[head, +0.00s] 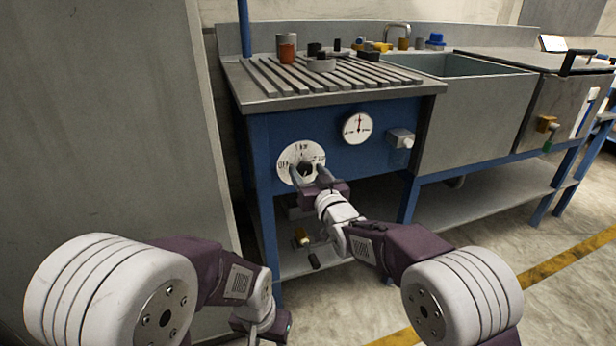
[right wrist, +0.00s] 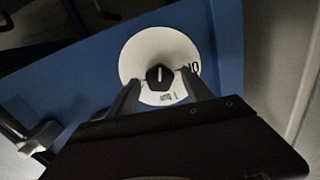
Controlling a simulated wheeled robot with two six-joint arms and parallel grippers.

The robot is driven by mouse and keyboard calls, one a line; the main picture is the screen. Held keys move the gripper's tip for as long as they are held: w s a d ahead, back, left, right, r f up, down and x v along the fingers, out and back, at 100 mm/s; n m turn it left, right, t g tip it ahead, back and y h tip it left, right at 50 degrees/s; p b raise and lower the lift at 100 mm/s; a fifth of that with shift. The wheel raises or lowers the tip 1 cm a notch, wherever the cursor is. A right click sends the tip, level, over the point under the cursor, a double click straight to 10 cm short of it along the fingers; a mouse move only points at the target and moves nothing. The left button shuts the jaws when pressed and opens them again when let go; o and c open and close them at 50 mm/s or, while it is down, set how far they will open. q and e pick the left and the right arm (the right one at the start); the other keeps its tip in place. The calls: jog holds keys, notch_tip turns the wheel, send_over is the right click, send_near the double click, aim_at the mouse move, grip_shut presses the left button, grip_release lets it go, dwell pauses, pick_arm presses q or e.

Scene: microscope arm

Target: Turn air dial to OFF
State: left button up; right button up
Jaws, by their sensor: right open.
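The air dial is a round white plate (head: 291,153) on the blue front panel, with OFF lettered at its left edge and more lettering at its top and right. Its black knob (right wrist: 160,73) sits in front of the plate, with a white line running up and down it in the right wrist view. My right gripper (head: 308,174) is open at the dial, one finger on either side of the knob. I cannot tell whether the fingers touch it. In the head view the gripper covers part of the knob and lower plate. My left arm hangs low, its fingers out of sight.
A round gauge (head: 357,128) and a grey box-shaped fitting (head: 401,138) are on the panel right of the dial. A slatted worktop (head: 260,86) with small items is above. A shelf (head: 330,262) is below. A grey cabinet wall (head: 110,130) stands at the left.

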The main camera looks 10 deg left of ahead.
grip_shut()
jog(key=shift+n, duration=0.3)
jog(key=n, duration=0.3)
jog(key=shift+n, duration=0.3)
jog(key=n, duration=0.3)
jog(key=shift+n+p, duration=0.3)
jog(key=shift+p, duration=0.1)
jog(key=n, duration=0.4)
jog(key=shift+f, duration=0.1)
jog(key=shift+n, duration=2)
jog(key=shift+a, duration=0.1)
